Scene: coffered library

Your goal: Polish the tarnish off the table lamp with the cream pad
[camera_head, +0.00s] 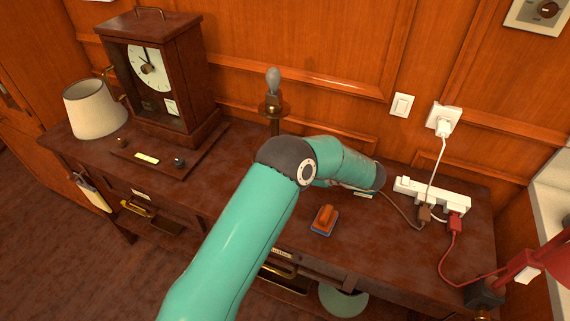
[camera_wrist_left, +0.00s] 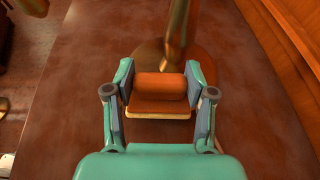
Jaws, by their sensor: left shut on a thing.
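The table lamp (camera_head: 275,126) stands bare on the desk in the head view, with a bulb on top and its lower part hidden behind my left arm. In the left wrist view its brass stem (camera_wrist_left: 178,30) rises from a round brownish base (camera_wrist_left: 207,62). My left gripper (camera_wrist_left: 160,97) is shut on the cream pad (camera_wrist_left: 160,114), which has an orange-brown handle block and a thin cream layer beneath. The pad is close in front of the lamp base; I cannot tell if they touch. This gripper is hidden in the head view. My right gripper is out of view.
A blue pad with an orange handle (camera_head: 323,219) lies on the desk (camera_head: 390,260). A clock (camera_head: 160,75) and a cream lampshade (camera_head: 95,108) stand left. A white power strip (camera_head: 432,194) with plugs and cables lies right, near a red fixture (camera_head: 530,266).

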